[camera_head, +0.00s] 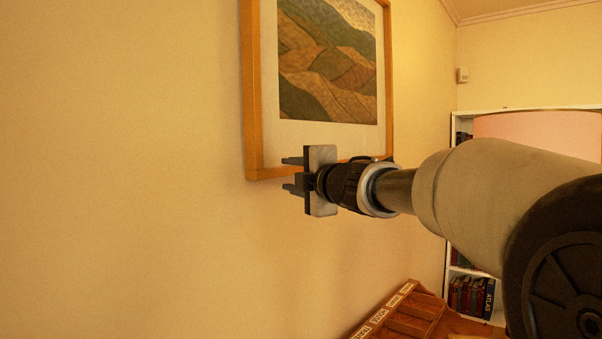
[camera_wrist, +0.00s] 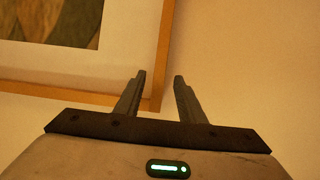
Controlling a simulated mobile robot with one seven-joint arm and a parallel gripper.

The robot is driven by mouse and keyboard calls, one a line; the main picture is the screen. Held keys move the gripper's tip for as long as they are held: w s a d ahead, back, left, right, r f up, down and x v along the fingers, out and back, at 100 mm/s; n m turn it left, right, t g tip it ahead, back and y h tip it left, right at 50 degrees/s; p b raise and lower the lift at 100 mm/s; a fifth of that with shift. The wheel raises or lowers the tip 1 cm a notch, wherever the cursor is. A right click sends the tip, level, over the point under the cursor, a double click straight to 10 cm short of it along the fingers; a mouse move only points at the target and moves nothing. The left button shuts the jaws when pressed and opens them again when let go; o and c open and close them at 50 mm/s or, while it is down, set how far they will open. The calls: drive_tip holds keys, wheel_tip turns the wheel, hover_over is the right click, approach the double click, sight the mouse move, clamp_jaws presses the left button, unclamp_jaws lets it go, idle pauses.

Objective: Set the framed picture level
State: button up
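The framed picture (camera_head: 253,90), a field landscape in a white mount and orange wooden frame, hangs on the yellow wall, its top cut off. My gripper (camera_head: 287,174) is at its lower edge, hiding part of the bottom rail. In the wrist view one corner of the picture frame (camera_wrist: 164,40) shows, its lower rail sloping down to the right. The left finger overlaps the corner in view; the right finger is over bare wall. I cannot tell whether either touches.
Bare wall (camera_head: 120,170) fills the left side. A wooden rack with labelled slots (camera_head: 400,318) stands below. A white bookcase (camera_head: 460,300) with books is behind my arm at right. A small white box (camera_head: 462,75) is on the far wall.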

sight(280, 172)
drive_tip(key=shift+x, duration=2.15)
drive_tip(key=shift+c, duration=0.4)
clamp_jaws()
drive_tip(key=shift+a+r+p, duration=0.1)
drive_tip(key=shift+p, duration=0.25)
